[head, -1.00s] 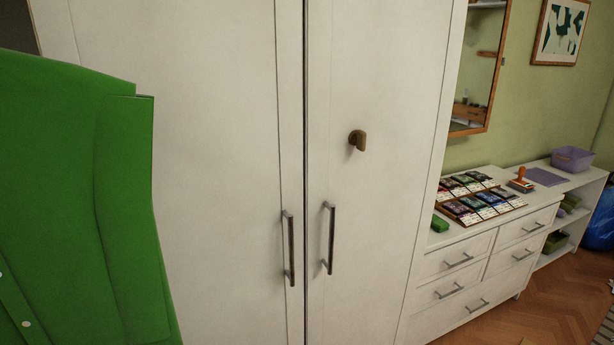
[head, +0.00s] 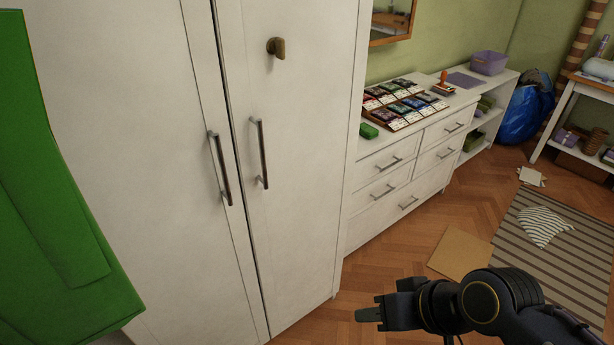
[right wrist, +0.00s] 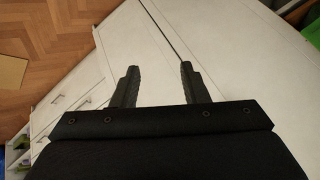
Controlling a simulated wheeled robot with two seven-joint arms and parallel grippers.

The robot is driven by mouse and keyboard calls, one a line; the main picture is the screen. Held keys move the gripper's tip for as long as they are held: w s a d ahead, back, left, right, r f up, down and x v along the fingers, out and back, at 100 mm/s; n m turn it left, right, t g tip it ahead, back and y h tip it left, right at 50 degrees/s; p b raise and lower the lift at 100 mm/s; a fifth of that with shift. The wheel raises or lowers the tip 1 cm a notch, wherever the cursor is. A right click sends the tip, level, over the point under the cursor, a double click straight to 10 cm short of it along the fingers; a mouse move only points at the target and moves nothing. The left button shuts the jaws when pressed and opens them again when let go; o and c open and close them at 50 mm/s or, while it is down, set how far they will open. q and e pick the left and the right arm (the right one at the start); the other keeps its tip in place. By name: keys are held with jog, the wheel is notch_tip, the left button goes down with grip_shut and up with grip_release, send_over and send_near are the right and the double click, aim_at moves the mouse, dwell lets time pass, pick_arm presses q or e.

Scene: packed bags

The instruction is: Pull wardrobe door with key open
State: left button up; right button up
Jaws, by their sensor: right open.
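The white wardrobe has two closed doors. The right door (head: 300,180) carries a dark brass key (head: 276,46) high up and a vertical metal handle (head: 263,153) near the centre seam. The left door (head: 120,150) has a matching handle (head: 219,168) and no key that I can see. My right gripper (head: 368,308) is low in front of the wardrobe, to the right of the right door and apart from the handle. In the right wrist view its two fingers (right wrist: 159,72) are spread and empty, with white door panels and a dark seam beyond. My left gripper is out of view.
A green garment (head: 60,200) fills the left edge, close to the left door. A white dresser (head: 400,180) with a card rack (head: 405,102) stands right of the wardrobe. A cardboard sheet (head: 460,250) and striped rug (head: 550,240) lie on the wooden floor.

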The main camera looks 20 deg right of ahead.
jog(key=w+d, duration=0.1)
jog(key=w, duration=0.1)
jog(key=w+d+r+t+h, duration=0.1)
jog(key=w, duration=0.2)
jog(key=w+d+r+t, duration=0.1)
jog(key=w, duration=0.2)
jog(key=shift+w+r, duration=0.15)
jog(key=shift+w, duration=0.05)
jog(key=shift+c, duration=1)
jog(key=w+a+r+n+t+y+p, duration=0.1)
jog(key=w+a+r+n+t, duration=0.15)
jog(key=w, duration=0.65)
jog(key=w+a+r+n+t+y, duration=0.15)
jog(key=w+r+t, duration=0.25)
jog(key=w, duration=0.6)
jog(key=w+a+n+y, duration=0.1)
jog(key=w+a, duration=0.2)
jog(key=w+a+n+t+y+p, duration=0.1)
jog(key=w+a, duration=0.2)
jog(key=a, duration=0.1)
jog(key=w+a+r+n+y+p, duration=0.1)
jog(key=w+a+y, duration=0.1)
jog(key=w+a, duration=0.1)
jog(key=shift+w+a+r+n, duration=0.1)
jog(key=shift+w+a+n, duration=0.05)
jog(key=shift+w+n, duration=0.25)
jog(key=shift+s, duration=0.1)
jog(key=shift+c, duration=0.5)
grip_shut()
